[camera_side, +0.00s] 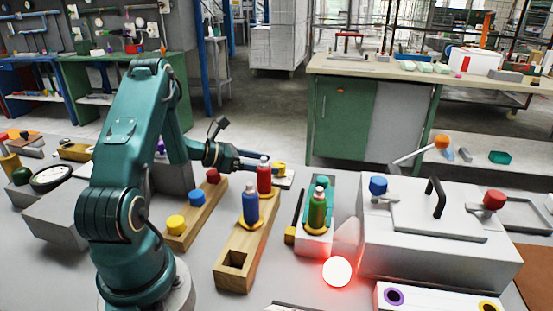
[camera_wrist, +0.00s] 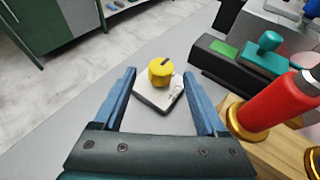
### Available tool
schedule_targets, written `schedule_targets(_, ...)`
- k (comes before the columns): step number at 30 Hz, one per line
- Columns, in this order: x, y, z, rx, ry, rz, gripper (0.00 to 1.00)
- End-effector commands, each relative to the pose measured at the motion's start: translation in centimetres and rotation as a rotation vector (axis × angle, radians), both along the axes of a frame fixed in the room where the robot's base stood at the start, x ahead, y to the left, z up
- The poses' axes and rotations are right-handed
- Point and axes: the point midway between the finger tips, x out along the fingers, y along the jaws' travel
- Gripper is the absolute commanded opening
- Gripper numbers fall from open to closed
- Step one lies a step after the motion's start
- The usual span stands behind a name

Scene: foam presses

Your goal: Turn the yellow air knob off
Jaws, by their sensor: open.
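The yellow air knob (camera_wrist: 160,74) stands on a small white plate (camera_wrist: 152,101) with a dark edge. A dark pointer mark on its top points up and to the right in the wrist view. In the side view the knob (camera_side: 280,167) shows small, just beyond my gripper's fingers. My gripper (camera_wrist: 160,78) is open, its two blue fingers spread to the left and right of the knob with gaps on both sides. The fingers do not visibly touch the knob. In the side view my gripper (camera_side: 262,163) reaches low from the left behind the bottles.
A red bottle (camera_side: 264,176) and blue bottle (camera_side: 250,204) stand in a wooden rack close by. The red bottle (camera_wrist: 275,102) is near the right finger. A green bottle (camera_side: 317,210), a red glowing lamp (camera_side: 337,271) and a grey press box (camera_side: 420,265) lie to the right.

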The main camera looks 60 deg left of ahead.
Motion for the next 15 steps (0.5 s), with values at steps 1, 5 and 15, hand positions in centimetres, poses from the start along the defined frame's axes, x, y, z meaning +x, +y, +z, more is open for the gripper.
schedule_targets(1, 0.6, -0.3, -0.2, 0.000, 0.001, -0.005, 0.74)
schedule_targets(5, 2.2, -0.7, -0.9, 0.000, 0.000, -0.009, 0.74)
schedule_targets(15, 4.1, -1.0, -1.7, 0.001, 0.001, -0.005, 0.74)
